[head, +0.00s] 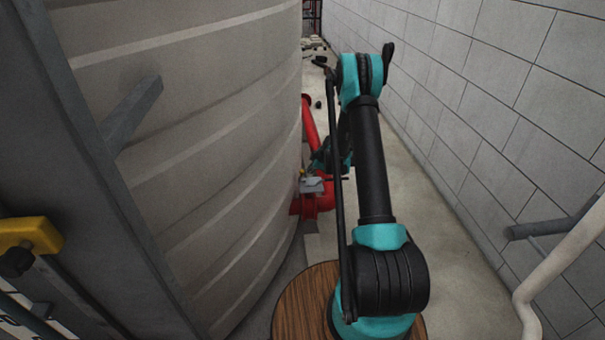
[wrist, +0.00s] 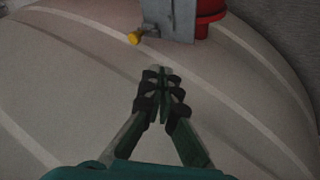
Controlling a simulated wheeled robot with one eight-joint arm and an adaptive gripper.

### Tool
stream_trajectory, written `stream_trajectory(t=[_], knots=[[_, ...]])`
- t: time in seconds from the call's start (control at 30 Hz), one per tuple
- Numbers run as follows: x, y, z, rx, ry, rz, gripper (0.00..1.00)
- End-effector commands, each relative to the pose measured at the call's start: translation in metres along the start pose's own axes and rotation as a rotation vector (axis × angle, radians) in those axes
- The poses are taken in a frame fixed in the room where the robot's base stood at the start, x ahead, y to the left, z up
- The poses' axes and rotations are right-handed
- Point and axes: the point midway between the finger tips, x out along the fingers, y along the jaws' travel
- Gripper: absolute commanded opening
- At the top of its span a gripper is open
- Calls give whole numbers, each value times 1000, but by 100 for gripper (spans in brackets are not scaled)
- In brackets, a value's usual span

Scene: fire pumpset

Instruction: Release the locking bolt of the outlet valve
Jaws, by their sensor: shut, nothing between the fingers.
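My gripper (wrist: 158,78) is shut and empty in the wrist view, its dark fingertips together over the pale ribbed tank surface. A yellow knob (wrist: 134,38) sticks out from the lower left of a grey metal part (wrist: 176,18) beyond the fingertips, clearly apart from them. It may be the locking bolt. A red pipe part (wrist: 208,12) is behind the grey part. In the head view the grey valve part (head: 313,185) sits at the red outlet pipe (head: 318,203) beside the tank. My arm partly hides this area, and the fingertips are hard to make out there.
The large grey ribbed tank (head: 215,130) fills the left side. A block wall (head: 480,110) runs along the right, with a pale pipe (head: 560,255) near the front. A narrow strip of floor (head: 410,170) lies between. Small objects (head: 315,45) lie far back.

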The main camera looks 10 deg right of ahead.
Motion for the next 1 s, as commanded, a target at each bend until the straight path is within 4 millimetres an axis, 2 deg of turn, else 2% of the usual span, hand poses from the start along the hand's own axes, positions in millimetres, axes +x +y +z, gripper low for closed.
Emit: stream_trajectory(t=[0.23,0.37,0.47,0.93,1.0], knots=[[0,0,0,1,0,0,0],[8,0,0,0,0,0,0],[19,0,0,0,0,0,0],[100,0,0,1,0,0,0],[106,9,1,3,0,1,0]])
